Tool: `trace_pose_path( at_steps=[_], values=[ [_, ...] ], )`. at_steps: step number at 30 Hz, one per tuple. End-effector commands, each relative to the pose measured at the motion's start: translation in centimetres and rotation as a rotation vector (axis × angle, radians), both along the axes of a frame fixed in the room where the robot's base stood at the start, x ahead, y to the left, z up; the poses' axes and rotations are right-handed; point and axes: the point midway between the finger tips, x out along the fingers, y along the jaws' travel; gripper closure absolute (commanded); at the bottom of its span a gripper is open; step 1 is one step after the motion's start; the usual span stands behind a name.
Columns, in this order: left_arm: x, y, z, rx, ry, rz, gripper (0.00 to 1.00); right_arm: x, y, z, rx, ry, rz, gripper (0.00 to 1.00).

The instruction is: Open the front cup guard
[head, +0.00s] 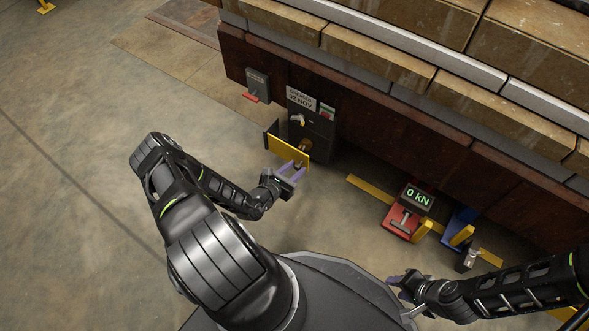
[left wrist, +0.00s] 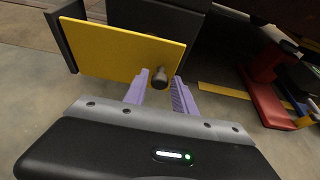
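The yellow cup guard (head: 287,151) is a flat panel at the lower front of a dark cabinet (head: 318,138), with a dark side plate at its left. In the left wrist view, the yellow panel (left wrist: 118,50) carries a round dark knob (left wrist: 160,76) near its right end. My left gripper (head: 291,171) is in front of the panel. Its purple fingers (left wrist: 163,84) are apart, with the knob between their tips in that view; contact cannot be told. My right gripper (head: 394,281) is low at the right, away from the guard, its fingers partly hidden.
A sign (head: 300,98) is on the cabinet top. A red stand (head: 398,222) with a "0 kN" display (head: 418,197) and a blue stand (head: 459,227) are on the right. A yellow floor strip (head: 369,187) runs past them. Open floor lies left of my left arm.

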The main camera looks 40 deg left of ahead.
Motion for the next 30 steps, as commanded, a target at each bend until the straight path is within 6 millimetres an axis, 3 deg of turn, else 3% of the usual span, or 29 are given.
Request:
trace_pose_path(
  at_steps=[11,30],
  values=[
    [-0.02,0.01,0.01,0.000,0.000,0.000,1.00,0.00,-0.01,0.01,0.000,0.000,0.000,0.64],
    [-0.01,0.01,0.00,0.000,0.000,0.000,1.00,0.00,-0.01,0.01,0.000,0.000,0.000,0.64]
  ],
)
